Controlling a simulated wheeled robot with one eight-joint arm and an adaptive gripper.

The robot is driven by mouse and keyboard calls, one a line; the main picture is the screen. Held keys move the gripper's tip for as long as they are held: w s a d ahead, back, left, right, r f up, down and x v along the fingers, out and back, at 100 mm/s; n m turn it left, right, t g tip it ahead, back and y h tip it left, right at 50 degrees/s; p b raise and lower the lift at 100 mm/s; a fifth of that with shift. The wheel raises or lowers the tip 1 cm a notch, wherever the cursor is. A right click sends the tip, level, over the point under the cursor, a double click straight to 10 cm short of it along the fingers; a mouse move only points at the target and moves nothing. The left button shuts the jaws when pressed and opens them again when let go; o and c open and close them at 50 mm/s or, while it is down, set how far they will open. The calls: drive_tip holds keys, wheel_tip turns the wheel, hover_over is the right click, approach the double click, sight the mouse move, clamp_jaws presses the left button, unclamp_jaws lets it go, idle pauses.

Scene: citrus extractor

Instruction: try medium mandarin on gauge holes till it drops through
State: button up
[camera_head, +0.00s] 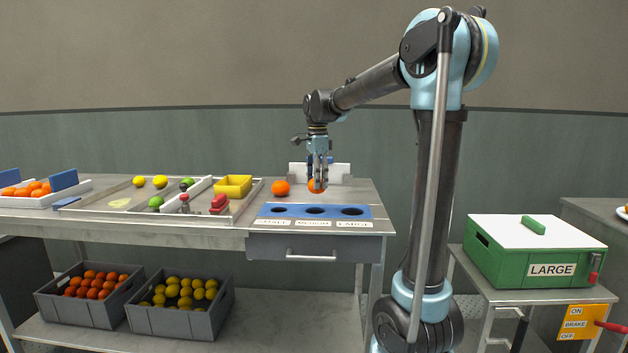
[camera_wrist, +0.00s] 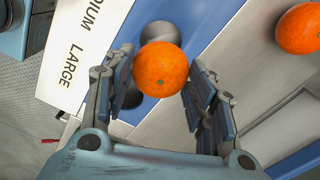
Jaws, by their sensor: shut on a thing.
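The held mandarin (camera_head: 316,186) is orange and round. My gripper (camera_head: 319,184) is shut on it, and the wrist view shows the mandarin (camera_wrist: 160,69) between the two finger pads. The blue gauge (camera_head: 333,209) lies at the front of the table with three dark holes and labels along its front edge. In the head view the mandarin appears just behind the gauge. In the wrist view the gauge (camera_wrist: 187,14) is beneath it; one hole shows above the mandarin and another is partly hidden by it and a finger. The exact height is unclear.
A second orange fruit (camera_head: 281,188) rests left of my gripper. A sorting tray (camera_head: 108,211) with lemons, limes and a yellow bin (camera_head: 233,186) is further left. A green box (camera_head: 536,262) labelled LARGE stands right. Crates of fruit (camera_head: 180,325) sit on the lower shelf.

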drive_tip(key=shift+a, duration=0.25)
drive_tip(key=shift+f, duration=1.45)
drive_tip(key=shift+f, duration=1.65)
drive_tip(key=o, duration=1.3)
wheel_tip(320, 180, up, 12)
drive_tip(key=shift+f, duration=0.1)
drive_tip(key=shift+d, duration=0.1)
